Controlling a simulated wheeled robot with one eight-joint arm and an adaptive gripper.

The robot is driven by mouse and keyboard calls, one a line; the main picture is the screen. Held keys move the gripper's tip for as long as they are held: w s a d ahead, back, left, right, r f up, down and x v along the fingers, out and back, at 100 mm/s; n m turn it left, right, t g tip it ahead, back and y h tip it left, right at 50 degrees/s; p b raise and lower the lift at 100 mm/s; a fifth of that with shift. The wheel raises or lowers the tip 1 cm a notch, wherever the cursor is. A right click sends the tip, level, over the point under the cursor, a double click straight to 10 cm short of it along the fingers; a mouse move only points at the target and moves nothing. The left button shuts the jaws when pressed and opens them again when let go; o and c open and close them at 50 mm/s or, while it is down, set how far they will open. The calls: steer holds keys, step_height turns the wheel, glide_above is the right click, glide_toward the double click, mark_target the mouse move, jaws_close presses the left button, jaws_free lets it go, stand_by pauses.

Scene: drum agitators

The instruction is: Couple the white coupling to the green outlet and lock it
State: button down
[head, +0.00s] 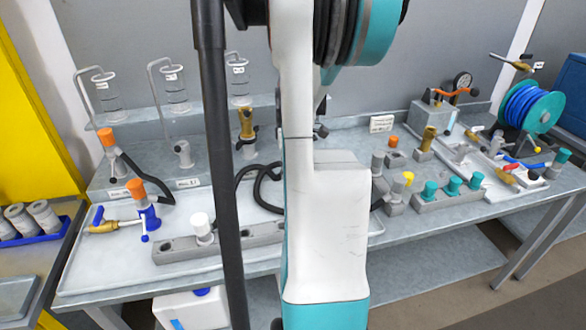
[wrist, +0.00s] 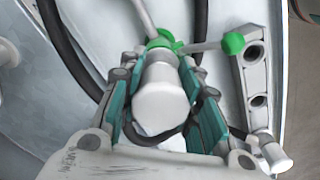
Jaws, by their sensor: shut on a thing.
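In the wrist view my gripper (wrist: 161,72) is shut on a white-capped coupling (wrist: 160,103) with a grey body. Its fingers lie along both sides of the body. Directly beyond the coupling is the green outlet (wrist: 163,40), in line with it. A grey lever with a green ball knob (wrist: 233,43) sticks out to the right from the green part. I cannot tell whether the coupling is fully seated or locked. In the head view my arm hides the gripper, the held coupling and the green outlet.
A black hose (wrist: 68,45) loops close around the gripper. A grey holed block (wrist: 255,75) with another white-capped piece (wrist: 275,152) stands at right. In the head view an orange-capped coupling (head: 136,190) sits on a blue fitting, left. Teal-capped pieces (head: 453,185) stand right.

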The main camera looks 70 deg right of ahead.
steer(key=shift+f, duration=0.3)
stand_by(0.4)
steer(key=c, duration=1.1)
jaws_free()
steer(key=shift+r+p, duration=3.45)
steer(key=shift+r, duration=1.55)
